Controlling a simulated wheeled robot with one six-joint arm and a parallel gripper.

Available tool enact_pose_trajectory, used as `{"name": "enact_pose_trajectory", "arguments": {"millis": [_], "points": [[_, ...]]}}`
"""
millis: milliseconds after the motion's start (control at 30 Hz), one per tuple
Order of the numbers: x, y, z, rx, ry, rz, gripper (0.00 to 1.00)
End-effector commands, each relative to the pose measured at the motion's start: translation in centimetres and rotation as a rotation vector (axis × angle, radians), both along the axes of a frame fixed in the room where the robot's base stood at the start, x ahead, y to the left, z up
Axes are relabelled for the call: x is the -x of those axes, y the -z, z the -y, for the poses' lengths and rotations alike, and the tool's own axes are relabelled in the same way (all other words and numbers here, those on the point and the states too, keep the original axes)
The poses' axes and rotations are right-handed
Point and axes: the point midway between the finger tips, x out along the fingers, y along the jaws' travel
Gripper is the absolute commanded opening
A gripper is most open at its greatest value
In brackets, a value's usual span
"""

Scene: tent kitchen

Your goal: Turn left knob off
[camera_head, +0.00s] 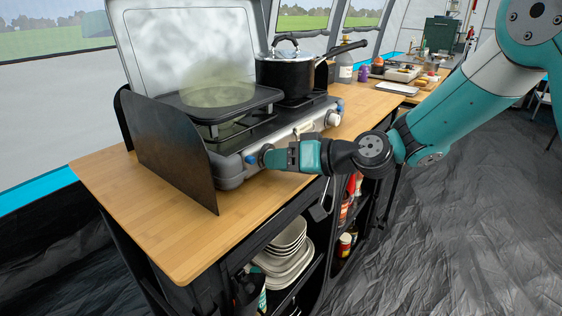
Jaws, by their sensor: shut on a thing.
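The camping stove (234,165) stands on the wooden counter with its lid raised. The left knob (254,157) is on the stove's front face; only a bluish edge of it shows beside my gripper. My gripper (265,157) reaches in from the right and is shut on the left knob. Its fingertips are small in the picture and the knob is mostly hidden by them. The knob's turned angle cannot be told. The right knob (333,118) is whitish and free of the gripper.
A dark pan (218,97) with haze above it sits on the left burner. A black lidded pot (286,76) stands on the right burner, its handle pointing right. A dark windscreen panel (172,152) flanks the stove's left side. Wooden counter (150,215) is bare at front left. Stacked plates (284,250) sit below.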

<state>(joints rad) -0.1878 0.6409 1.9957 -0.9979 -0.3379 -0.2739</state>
Motion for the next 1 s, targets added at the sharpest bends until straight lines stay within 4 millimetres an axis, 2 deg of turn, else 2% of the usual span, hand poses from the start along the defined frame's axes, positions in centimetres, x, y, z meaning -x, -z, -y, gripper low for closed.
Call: {"name": "enact_pose_trajectory", "arguments": {"millis": [467, 500, 567, 600, 1000], "points": [[0.04, -0.08, -0.09, -0.009, -0.002, -0.008, 0.12], [0.03, -0.08, -0.10, -0.008, -0.002, -0.007, 0.42], [0.03, -0.07, -0.08, -0.008, -0.002, -0.007, 0.56], [0.02, -0.07, -0.06, -0.008, -0.002, -0.007, 0.60], [0.02, -0.07, 0.15, -0.008, 0.001, -0.008, 0.60]]}}
